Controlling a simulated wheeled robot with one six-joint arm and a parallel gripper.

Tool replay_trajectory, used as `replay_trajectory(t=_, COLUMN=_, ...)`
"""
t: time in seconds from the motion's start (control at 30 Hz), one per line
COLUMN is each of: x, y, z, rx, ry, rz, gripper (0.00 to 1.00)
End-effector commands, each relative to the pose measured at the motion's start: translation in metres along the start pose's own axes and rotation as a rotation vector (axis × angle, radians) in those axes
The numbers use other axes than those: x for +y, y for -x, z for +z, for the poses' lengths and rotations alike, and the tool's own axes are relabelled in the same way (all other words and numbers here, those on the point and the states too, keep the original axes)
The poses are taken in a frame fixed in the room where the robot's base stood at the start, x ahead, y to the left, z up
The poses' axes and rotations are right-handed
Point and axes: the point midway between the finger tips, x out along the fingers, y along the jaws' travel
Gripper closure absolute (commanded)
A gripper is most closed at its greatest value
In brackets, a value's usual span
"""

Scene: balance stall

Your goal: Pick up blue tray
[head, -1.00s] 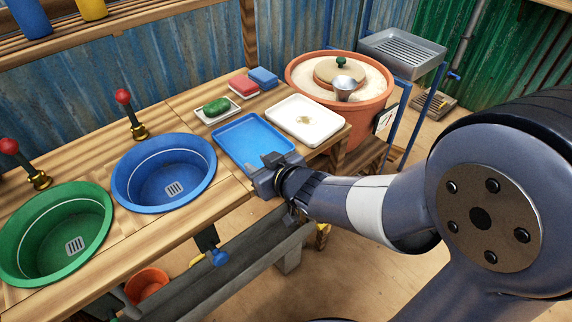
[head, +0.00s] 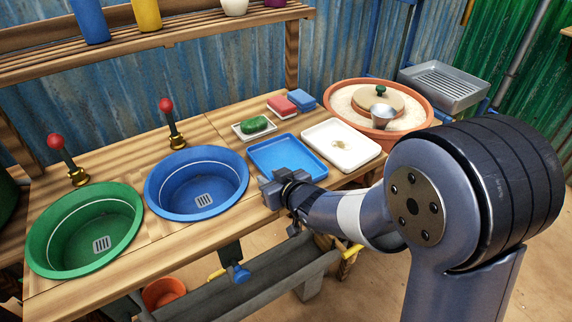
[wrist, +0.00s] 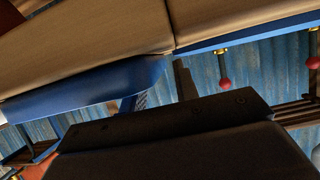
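The blue tray (head: 280,150) lies flat on the wooden bench between the blue basin and a white tray. My gripper (head: 272,187) is at the tray's near edge, by its front left corner, and hides part of that edge. In the wrist view, which looks upside down, a blue rim (wrist: 95,88), apparently the tray's, is close to the dark gripper body (wrist: 170,130). The fingertips are not clear in either view, so I cannot tell whether they are open or shut, or touch the tray.
The white tray (head: 340,145) is close on the right, with a planter (head: 421,107) beyond it. Soap on a dish (head: 254,126), red and blue sponges (head: 282,106) stand behind. The blue basin (head: 197,180) and green basin (head: 85,229) are left. A shelf (head: 190,38) overhangs the back.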

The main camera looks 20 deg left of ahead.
Motion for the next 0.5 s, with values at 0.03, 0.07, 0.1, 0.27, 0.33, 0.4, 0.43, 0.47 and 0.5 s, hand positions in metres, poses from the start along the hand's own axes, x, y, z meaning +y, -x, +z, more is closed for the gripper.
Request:
replay_trajectory(t=0.03, x=-0.0004, y=-0.005, z=0.0003, rx=0.0, ry=0.0, rz=-0.001, gripper=0.71)
replay_trajectory(t=0.07, x=-0.0004, y=-0.0068, z=0.0004, rx=0.0, ry=0.001, rz=-0.001, gripper=0.71)
replay_trajectory(t=0.1, x=-0.0005, y=-0.0084, z=0.0005, rx=0.0, ry=0.001, rz=-0.001, gripper=0.71)
replay_trajectory(t=0.27, x=-0.0004, y=-0.0093, z=-0.0001, rx=0.0, ry=0.001, rz=0.0, gripper=0.71)
replay_trajectory(t=0.33, x=-0.0003, y=-0.0092, z=-0.0001, rx=0.0, ry=0.001, rz=0.0, gripper=0.71)
replay_trajectory(t=0.4, x=-0.0003, y=-0.0091, z=0.0, rx=0.0, ry=0.001, rz=0.0, gripper=0.76)
replay_trajectory(t=0.43, x=-0.0003, y=-0.0091, z=-0.0001, rx=0.0, ry=0.001, rz=0.0, gripper=0.78)
replay_trajectory(t=0.47, x=-0.0003, y=-0.0091, z=-0.0001, rx=0.0, ry=0.001, rz=0.0, gripper=0.81)
replay_trajectory(t=0.5, x=-0.0003, y=-0.0091, z=0.0, rx=0.0, ry=0.001, rz=0.0, gripper=0.84)
